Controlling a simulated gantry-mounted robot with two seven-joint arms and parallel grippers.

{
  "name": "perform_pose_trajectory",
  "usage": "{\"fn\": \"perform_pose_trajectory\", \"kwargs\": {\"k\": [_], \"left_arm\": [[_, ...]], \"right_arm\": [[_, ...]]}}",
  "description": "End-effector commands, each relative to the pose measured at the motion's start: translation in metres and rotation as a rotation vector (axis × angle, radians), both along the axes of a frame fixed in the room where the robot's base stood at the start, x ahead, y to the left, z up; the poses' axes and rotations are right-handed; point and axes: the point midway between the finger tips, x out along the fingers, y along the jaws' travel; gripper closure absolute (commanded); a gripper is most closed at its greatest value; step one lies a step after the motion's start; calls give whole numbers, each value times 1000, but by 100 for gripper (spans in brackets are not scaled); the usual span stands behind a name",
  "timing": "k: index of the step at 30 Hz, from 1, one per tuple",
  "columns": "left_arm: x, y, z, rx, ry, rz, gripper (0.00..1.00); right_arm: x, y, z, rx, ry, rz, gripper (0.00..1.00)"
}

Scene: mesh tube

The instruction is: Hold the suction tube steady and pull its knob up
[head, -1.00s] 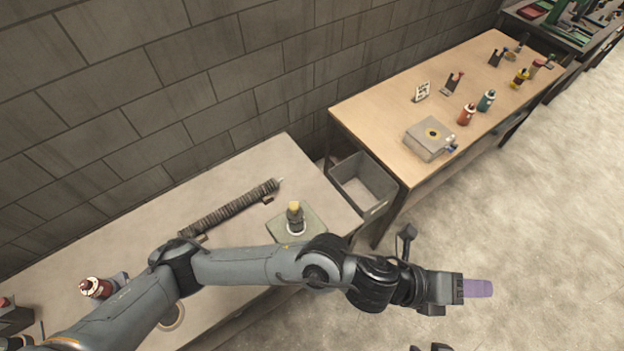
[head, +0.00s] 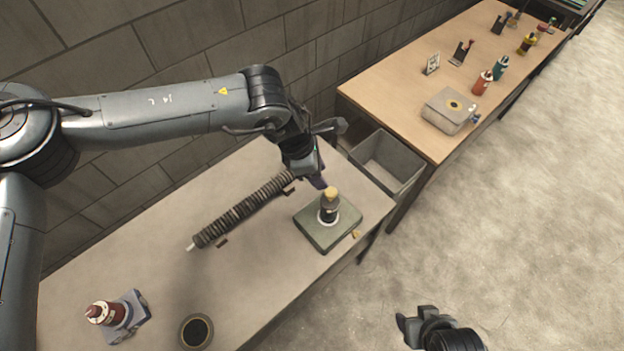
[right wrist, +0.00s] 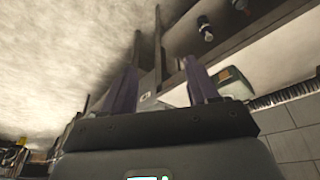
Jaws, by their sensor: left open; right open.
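The suction tube (head: 328,211), short and dark with a pale ring at its foot, stands upright on a square grey-green base (head: 315,232) in the head view. Its yellow knob (head: 330,192) is on top. My left gripper (head: 321,183) is open, with purple fingers pointing down just behind and left of the tube, close to the knob. Whether a finger touches it cannot be told. My right gripper (head: 405,325) is at the bottom of the head view, off the table and well away from the tube. In the right wrist view (right wrist: 160,82) its purple fingers are apart and empty.
A ribbed hose (head: 243,209) lies left of the base. A red-brown bottle (head: 105,313) and a round dark-centred dish (head: 196,332) are at the near left. A grey bin (head: 388,160) stands between this table and the wooden table (head: 410,95). A wall rises behind.

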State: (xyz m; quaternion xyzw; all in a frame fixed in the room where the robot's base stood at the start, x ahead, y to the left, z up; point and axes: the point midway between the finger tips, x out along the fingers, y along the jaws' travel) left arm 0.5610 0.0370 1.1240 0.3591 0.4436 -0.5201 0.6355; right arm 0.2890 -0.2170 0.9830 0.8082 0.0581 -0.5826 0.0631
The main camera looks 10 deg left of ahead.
Motion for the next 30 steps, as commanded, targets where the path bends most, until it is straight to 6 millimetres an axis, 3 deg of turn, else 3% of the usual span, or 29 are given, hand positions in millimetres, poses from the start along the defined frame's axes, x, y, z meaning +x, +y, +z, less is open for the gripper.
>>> {"fn": "perform_pose_trajectory", "kwargs": {"k": [1,5,10,14,22,27,30], "left_arm": [[2,3,1,5,-3,-2,57],[3,5,2,10,-4,-4,57],[3,5,2,9,-4,-3,57],[3,5,2,9,-4,-3,57],[3,5,2,8,-4,-2,57],[3,5,2,8,-4,-2,57],[3,5,2,8,-4,-2,57]], "right_arm": [[2,0,0,1,-11,3,33],[14,2,3,11,-80,7,13],[41,10,-11,42,-211,4,12],[70,34,-28,86,-345,2,12],[143,117,-43,155,-662,19,12],[175,174,-33,187,-772,61,12],[186,193,-22,204,-792,88,12]]}}
